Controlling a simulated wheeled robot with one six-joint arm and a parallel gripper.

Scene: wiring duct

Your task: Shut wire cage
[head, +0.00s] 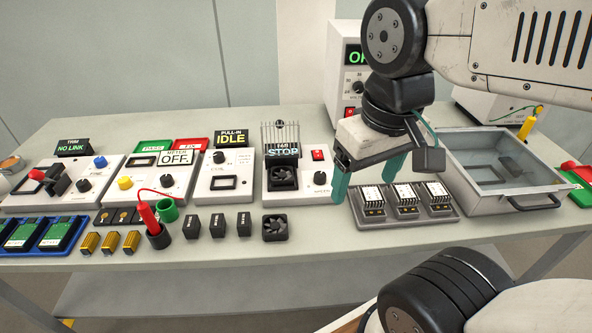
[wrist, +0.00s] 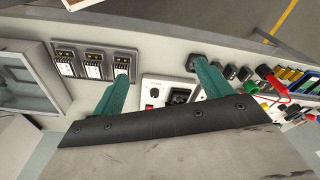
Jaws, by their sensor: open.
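The wire cage (head: 281,130) stands raised, upright, at the back of the white fan station (head: 290,194), partly behind the FAN STOP display (head: 283,153). A black fan (head: 282,178) sits uncovered in the station below it. My gripper (head: 367,177) is open and empty, fingers pointing down, to the right of the fan station and apart from the cage. In the wrist view my gripper (wrist: 160,70) spans the picture, with the station (wrist: 158,90) between its green fingers. The cage cannot be made out there, probably behind the gripper body.
A grey tray with several relay-like modules (head: 404,205) lies below and right of my gripper. A metal bin (head: 530,185) stands farther right. A loose fan (head: 275,228) lies in front of the station. A white power supply (head: 344,80) stands behind. Other test stations fill the left.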

